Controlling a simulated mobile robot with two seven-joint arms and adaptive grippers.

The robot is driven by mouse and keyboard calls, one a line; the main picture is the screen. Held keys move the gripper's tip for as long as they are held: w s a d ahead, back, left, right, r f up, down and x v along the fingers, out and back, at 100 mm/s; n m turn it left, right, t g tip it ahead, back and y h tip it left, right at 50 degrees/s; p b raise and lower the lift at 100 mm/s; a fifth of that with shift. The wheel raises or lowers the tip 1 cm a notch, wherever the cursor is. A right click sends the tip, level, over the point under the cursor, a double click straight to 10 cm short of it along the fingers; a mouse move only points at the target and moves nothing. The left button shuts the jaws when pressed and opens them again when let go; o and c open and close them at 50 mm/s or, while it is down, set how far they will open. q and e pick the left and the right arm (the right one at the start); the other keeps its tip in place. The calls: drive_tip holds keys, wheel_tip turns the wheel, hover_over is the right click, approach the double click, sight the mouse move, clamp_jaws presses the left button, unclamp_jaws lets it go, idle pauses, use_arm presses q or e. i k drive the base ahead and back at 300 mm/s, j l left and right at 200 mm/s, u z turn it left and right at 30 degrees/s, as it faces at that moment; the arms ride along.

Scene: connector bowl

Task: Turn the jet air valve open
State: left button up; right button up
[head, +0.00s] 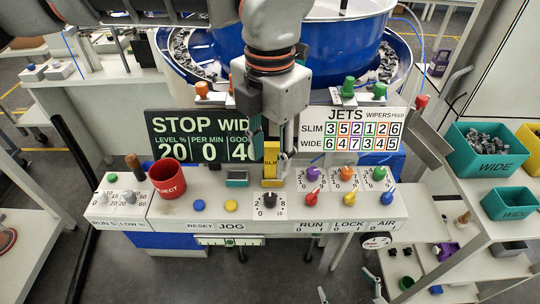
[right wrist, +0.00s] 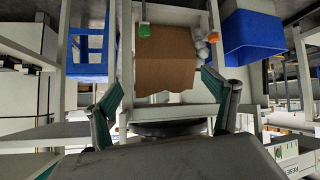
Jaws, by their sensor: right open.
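A blue knob (head: 387,194) stands on the right of the white control panel, above the word AIR; its exact setting is too small to tell. A round gauge (head: 376,241) sits on the panel's front edge below it. My left gripper (head: 272,160) points down over the middle of the panel, left of the knobs. A yellow SLIM block (head: 270,172) shows between its fingers; whether they grip it is unclear. My right gripper (head: 347,290) is open and empty at the bottom edge, below and apart from the panel. Its spread teal-padded fingers show in the right wrist view (right wrist: 165,105).
Red (head: 312,198) and yellow (head: 350,198) knobs stand left of the blue one, with more knobs behind. A red cup (head: 167,177) stands on the panel's left. Teal bins (head: 480,160) stand on the right shelves. Floor shows between panel and right gripper.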

sight(386, 197)
drive_tip(key=k, duration=1)
